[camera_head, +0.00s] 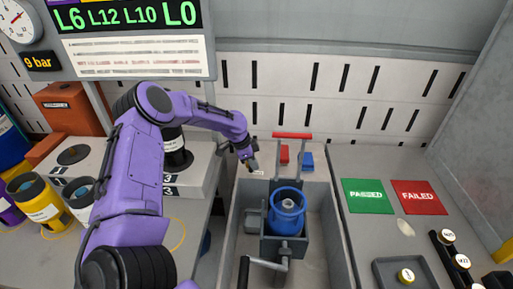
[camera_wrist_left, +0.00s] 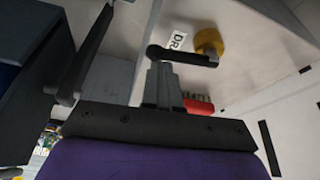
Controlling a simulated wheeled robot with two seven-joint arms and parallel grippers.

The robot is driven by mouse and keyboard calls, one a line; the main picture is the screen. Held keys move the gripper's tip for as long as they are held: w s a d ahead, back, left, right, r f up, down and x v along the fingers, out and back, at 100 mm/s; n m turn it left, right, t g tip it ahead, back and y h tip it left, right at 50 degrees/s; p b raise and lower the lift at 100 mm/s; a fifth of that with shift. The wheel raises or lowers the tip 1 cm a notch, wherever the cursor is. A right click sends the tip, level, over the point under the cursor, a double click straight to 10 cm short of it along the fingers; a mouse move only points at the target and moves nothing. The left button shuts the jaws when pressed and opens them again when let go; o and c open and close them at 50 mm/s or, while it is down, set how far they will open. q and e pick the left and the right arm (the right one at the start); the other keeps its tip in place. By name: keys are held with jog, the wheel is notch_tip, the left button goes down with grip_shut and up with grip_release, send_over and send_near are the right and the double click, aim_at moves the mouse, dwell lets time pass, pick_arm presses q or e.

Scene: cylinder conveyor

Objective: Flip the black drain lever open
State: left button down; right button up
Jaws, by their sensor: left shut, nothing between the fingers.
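In the left wrist view a black lever (camera_wrist_left: 182,56) lies across the picture just beyond my fingertips. A white label reading "DR" (camera_wrist_left: 175,39), its rest cut off, and a brass-yellow fitting (camera_wrist_left: 208,42) sit beside it. My left gripper (camera_wrist_left: 160,72) is shut and empty, its tips at or very near the lever; I cannot tell whether they touch. In the head view my left gripper (camera_head: 252,164) is over the back left of the grey trough (camera_head: 233,215). The lever is too small or hidden to make out there. My right gripper is not in view.
A blue cylinder (camera_head: 285,222) stands in a grey clamp inside the trough, with a crank (camera_head: 268,264) in front. A red bar (camera_head: 291,135), a red block (camera_head: 284,153) and a blue block (camera_head: 307,161) are behind. Green PASSED (camera_head: 367,196) and red FAILED (camera_head: 419,198) pads lie right.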

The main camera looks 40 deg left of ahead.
pick_arm(q)
jog(key=shift+s+a+m, duration=0.1)
jog(key=shift+s+m, duration=0.1)
jog(key=shift+m, duration=0.2)
jog(key=shift+s+a, duration=0.15)
jog(key=shift+s, duration=0.1)
dwell(0.3)
jog(key=w+d+r, duration=0.1)
jog(key=w+d, duration=0.1)
jog(key=d, duration=0.1)
jog(key=shift+w+r+p, duration=0.3)
jog(key=shift+w+r, duration=0.05)
jog(key=shift+r, duration=0.05)
jog(key=v, duration=0.9)
jog(key=shift+a+b, duration=0.3)
